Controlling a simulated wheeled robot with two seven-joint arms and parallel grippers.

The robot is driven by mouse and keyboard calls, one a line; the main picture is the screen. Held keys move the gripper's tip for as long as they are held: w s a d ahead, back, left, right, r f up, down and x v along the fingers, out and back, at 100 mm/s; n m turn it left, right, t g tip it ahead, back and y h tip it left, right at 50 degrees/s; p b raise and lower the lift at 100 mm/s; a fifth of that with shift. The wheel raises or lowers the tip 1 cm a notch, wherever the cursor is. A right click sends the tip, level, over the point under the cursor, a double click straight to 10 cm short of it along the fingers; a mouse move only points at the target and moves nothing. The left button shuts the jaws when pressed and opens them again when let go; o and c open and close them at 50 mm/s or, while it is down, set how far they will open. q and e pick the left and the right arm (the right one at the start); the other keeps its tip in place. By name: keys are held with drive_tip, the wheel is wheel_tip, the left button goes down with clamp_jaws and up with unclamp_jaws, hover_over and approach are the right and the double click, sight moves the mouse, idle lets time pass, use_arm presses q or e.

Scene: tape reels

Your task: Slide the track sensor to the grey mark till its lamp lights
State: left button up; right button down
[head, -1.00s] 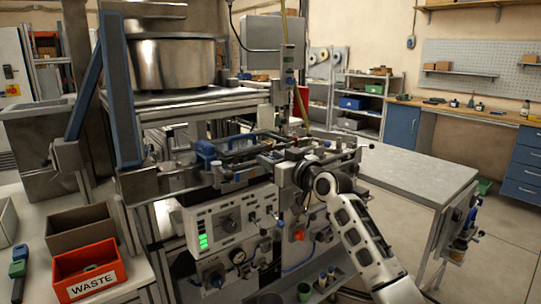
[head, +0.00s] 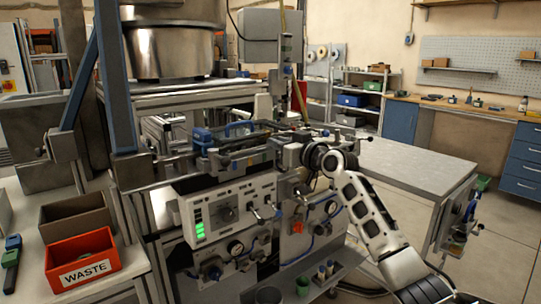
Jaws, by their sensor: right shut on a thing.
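My right gripper (head: 287,153) reaches in from the right at the front rail (head: 235,157) of the machine. It is shut on a small dark part at the rail, which I take to be the track sensor. The fingers and wrist hide most of the sensor, so its lamp cannot be made out. The grey mark cannot be told apart from the grey metal around it. My left gripper is out of view.
Below the rail is a white control panel (head: 230,211) with green lights. A red WASTE bin (head: 83,267) and a brown bin (head: 76,218) stand at left. A grey table (head: 410,168) at right is bare. Knobs and levers crowd the machine front.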

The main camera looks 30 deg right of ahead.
drive_tip(key=shift+d, duration=0.6)
drive_tip(key=c, duration=1.4)
unclamp_jaws()
drive_tip(key=shift+r, duration=0.15)
drive_tip(key=shift+s, duration=0.1)
